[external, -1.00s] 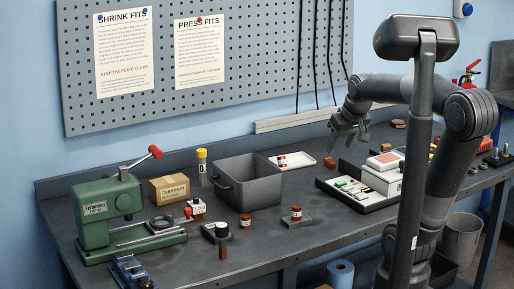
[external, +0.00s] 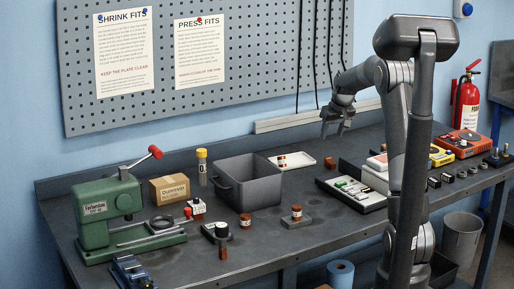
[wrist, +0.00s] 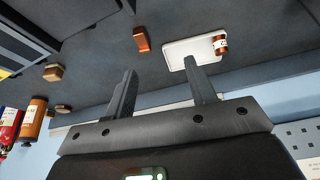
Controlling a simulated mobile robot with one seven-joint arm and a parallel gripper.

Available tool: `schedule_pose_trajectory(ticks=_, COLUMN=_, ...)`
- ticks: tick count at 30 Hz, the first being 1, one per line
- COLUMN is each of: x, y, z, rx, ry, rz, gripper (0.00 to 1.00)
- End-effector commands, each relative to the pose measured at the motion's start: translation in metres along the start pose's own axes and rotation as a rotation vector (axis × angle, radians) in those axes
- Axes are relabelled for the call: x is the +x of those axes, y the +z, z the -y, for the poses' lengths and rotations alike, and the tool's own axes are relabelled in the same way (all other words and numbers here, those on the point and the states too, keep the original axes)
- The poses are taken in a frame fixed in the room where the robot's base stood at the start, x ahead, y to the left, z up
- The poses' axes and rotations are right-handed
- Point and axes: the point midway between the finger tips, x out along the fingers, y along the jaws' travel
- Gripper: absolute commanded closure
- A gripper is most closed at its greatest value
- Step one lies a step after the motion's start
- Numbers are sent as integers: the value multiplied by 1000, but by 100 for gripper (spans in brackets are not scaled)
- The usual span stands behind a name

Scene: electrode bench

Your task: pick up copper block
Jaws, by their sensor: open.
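A small copper-coloured block (wrist: 141,40) lies on the dark bench in the wrist view, beside the white tray and beyond my fingertips. It looks like the small reddish block (external: 330,162) just right of the tray in the external view. My gripper (external: 333,135) is above the bench near the back wall, higher than that block and apart from it. In the wrist view my gripper (wrist: 160,68) has its two fingers spread with nothing between them.
A white tray (external: 303,163) holds a copper-banded cylinder (wrist: 220,44). A duller tan block (wrist: 53,72) lies farther off. A grey bin (external: 262,192) stands left of the tray. A black organiser (external: 330,186) with small parts lies right of the bin.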

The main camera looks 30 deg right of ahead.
Motion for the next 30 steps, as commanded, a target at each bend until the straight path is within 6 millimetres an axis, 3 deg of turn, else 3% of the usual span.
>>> schedule_pose_trajectory(ticks=3, x=29, y=-9, z=-22, rx=14, ry=-1, rz=5, gripper=49)
schedule_pose_trajectory(ticks=8, x=48, y=-14, z=-36, rx=20, ry=-1, rz=5, gripper=49)
schedule_pose_trajectory(ticks=30, x=136, y=-16, z=-43, rx=21, ry=-2, rz=7, gripper=49)
